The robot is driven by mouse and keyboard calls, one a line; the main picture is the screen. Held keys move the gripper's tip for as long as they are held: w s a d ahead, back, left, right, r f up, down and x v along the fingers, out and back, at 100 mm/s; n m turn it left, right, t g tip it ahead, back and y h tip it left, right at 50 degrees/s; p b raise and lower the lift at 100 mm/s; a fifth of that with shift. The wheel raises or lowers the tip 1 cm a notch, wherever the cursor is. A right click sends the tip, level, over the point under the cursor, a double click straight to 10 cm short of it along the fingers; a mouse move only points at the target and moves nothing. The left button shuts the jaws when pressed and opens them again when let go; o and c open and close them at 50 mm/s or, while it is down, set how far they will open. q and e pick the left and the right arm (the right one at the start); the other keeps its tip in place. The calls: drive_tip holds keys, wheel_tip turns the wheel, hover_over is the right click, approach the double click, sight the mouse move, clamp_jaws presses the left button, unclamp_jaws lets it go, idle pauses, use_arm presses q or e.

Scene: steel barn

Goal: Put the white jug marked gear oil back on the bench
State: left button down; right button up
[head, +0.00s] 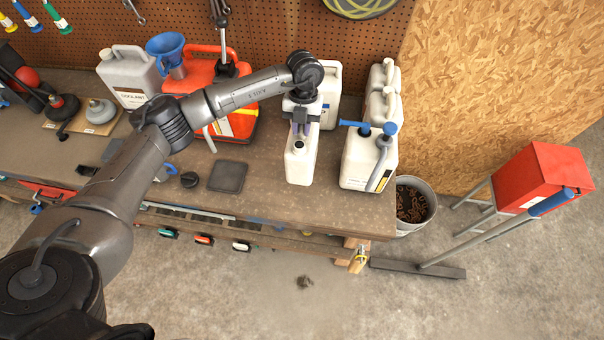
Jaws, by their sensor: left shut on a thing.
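A white jug (301,165) is in the grasp of my left gripper (301,118), which comes down on it from above and behind. The jug is upright, over the front right part of the wooden bench (260,200). Its open-looking neck faces up in front of the gripper. I cannot read any gear oil marking on it from this angle. I cannot tell whether its base touches the bench top. The fingers are partly hidden by the wrist. My right gripper is out of view.
A white jug with a blue pump (368,165) stands close on the right, another white jug (330,90) just behind. A red container (240,122) is at left. A flat dark pad (228,176) lies nearby. A bucket (427,215) stands beyond the bench's right edge.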

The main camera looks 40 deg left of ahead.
use_arm(q)
drive_tip(key=w+a+p+x, duration=0.1)
drive_tip(key=x, duration=0.8)
drive_tip(key=shift+w+f, duration=0.3)
drive_tip(key=shift+f, duration=0.2)
drive_tip(key=c, duration=1)
unclamp_jaws()
